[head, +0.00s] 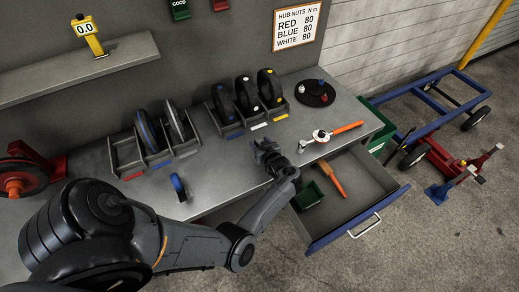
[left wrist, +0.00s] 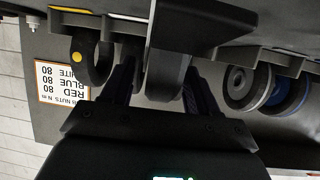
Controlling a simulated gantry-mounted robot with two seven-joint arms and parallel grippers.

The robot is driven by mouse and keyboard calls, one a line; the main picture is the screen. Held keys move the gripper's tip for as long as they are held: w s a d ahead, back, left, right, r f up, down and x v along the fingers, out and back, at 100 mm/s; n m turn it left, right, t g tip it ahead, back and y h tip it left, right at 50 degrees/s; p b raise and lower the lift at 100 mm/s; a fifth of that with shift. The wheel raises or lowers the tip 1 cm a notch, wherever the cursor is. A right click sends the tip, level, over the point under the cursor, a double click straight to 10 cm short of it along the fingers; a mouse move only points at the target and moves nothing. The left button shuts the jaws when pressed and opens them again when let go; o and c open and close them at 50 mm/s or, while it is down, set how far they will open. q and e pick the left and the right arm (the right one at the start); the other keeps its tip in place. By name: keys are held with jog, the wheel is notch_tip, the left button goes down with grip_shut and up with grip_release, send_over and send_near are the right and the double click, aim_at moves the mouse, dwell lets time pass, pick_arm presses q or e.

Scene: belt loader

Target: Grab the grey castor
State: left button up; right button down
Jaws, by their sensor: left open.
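The grey castor (head: 174,122) appears to be the grey-rimmed wheel upright in the left rack, beside a blue-rimmed wheel (head: 147,130). In the left wrist view, which is upside down, the grey wheel (left wrist: 246,87) is at the right, outside my fingers. My left gripper (head: 265,149) is open, in front of the right rack and to the right of the grey wheel. In the wrist view a grey, round-ended shape (left wrist: 168,65) shows between or beyond the fingers of the gripper (left wrist: 158,88); I cannot tell whether they touch it. My right gripper is out of view.
The right rack (head: 236,133) holds wheels with blue, white and yellow dots. A torque wrench (head: 335,133) lies right of my gripper. The drawer (head: 366,199) is open, with a green bin and an orange-handled tool inside.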

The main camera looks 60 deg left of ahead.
pick_arm(q)
jog(key=shift+d+f, duration=0.1)
jog(key=shift+d, duration=0.1)
jog(key=c, duration=0.3)
grip_shut()
jog(key=shift+r, duration=0.2)
